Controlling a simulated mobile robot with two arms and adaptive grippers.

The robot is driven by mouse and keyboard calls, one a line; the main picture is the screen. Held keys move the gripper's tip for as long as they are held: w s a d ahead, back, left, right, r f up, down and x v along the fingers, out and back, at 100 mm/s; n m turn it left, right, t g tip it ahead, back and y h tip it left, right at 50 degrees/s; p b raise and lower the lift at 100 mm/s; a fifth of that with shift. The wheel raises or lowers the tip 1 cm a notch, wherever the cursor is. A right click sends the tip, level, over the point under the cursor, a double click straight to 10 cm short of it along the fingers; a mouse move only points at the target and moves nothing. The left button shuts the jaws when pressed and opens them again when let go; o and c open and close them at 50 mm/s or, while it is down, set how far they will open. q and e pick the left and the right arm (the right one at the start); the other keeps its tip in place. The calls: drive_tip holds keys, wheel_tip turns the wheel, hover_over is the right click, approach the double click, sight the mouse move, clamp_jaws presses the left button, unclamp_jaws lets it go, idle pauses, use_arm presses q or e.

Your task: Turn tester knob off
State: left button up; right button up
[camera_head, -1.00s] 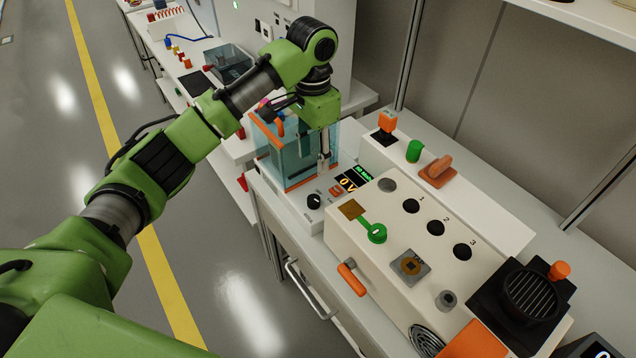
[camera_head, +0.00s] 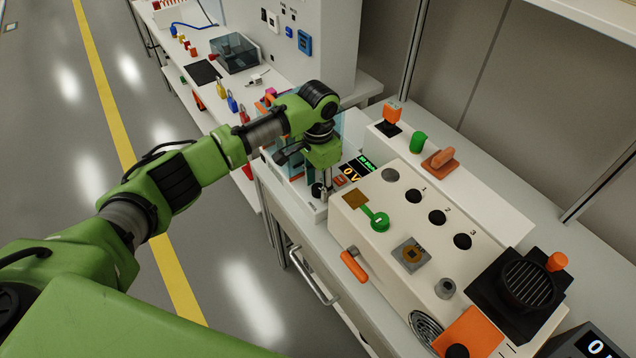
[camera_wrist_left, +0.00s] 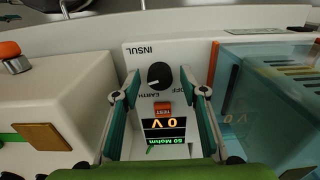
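The tester is a white panel with a lit display (camera_head: 352,170) reading 0 V, and the display also shows in the left wrist view (camera_wrist_left: 163,126). Its black round knob (camera_wrist_left: 160,75) sits among the labels INSUL, OFF and EARTH, which appear upside down. A small light mark on the knob seems to lie on its EARTH side. An orange TEST button (camera_wrist_left: 163,108) is beside it. My left gripper (camera_head: 325,194) is just over the knob, pointing down. In the wrist view its fingers (camera_wrist_left: 161,93) are apart, either side of the knob; contact is not visible. My right gripper is out of view.
A clear teal-sided box (camera_wrist_left: 268,95) stands close beside the tester. A cream panel block (camera_head: 400,225) with a green knob (camera_head: 377,219) and black sockets is on the other side. An orange-handled lever (camera_head: 353,266) projects at its front.

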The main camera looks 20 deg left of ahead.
use_arm(q)
drive_tip(key=c, duration=1.1)
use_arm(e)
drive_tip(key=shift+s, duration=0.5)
use_arm(q)
drive_tip(key=shift+r, duration=0.1)
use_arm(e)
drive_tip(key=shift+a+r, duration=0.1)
